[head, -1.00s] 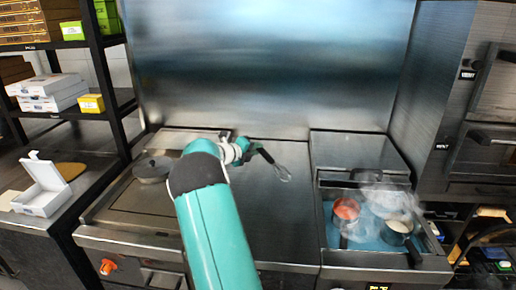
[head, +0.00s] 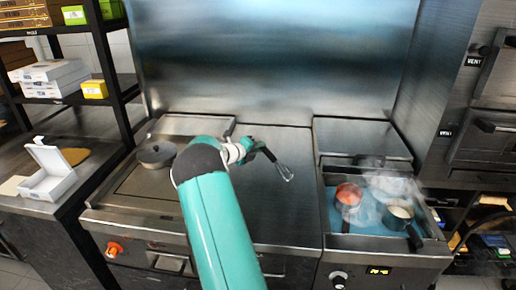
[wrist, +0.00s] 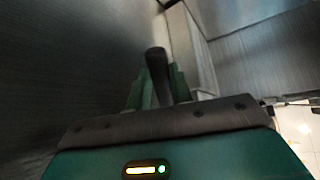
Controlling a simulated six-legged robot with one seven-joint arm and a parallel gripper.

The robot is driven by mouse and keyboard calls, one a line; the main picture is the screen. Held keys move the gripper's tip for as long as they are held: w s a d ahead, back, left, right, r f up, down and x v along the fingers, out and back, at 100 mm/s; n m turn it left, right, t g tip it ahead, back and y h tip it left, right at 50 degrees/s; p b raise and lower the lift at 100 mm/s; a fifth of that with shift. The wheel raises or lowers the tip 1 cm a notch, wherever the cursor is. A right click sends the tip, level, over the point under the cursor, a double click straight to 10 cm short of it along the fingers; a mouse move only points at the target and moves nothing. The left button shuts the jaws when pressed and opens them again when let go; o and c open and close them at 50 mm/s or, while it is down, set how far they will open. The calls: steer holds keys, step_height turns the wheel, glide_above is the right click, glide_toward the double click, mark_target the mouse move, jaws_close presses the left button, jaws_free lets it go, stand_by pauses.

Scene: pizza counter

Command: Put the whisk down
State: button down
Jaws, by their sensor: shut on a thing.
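My gripper (head: 262,150) is shut on the whisk and holds it over the bare steel counter (head: 283,215), left of the steaming bath. The whisk (head: 285,172) has a dark handle and a wire head that points down to the right in the head view. I cannot tell whether its wires touch the counter. In the wrist view the dark handle end (wrist: 157,70) stands up between the green fingers of my gripper (wrist: 158,88). The wire head is hidden there.
A steaming blue water bath (head: 345,228) with small pots is on the right. A round dark pan (head: 156,153) sits at the left on the cooktop. A black shelf rack (head: 110,85) and an open white box (head: 48,178) are farther left.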

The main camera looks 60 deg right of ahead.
steer(key=shift+f, duration=0.5)
stand_by(0.4)
steer(key=c, duration=1.2)
jaws_free()
steer(key=shift+o, duration=0.2)
steer(key=shift+a, duration=0.1)
steer(key=v, duration=1.3)
steer(key=shift+a+r, duration=0.15)
steer(key=shift+a, duration=0.1)
steer(key=shift+r, duration=0.1)
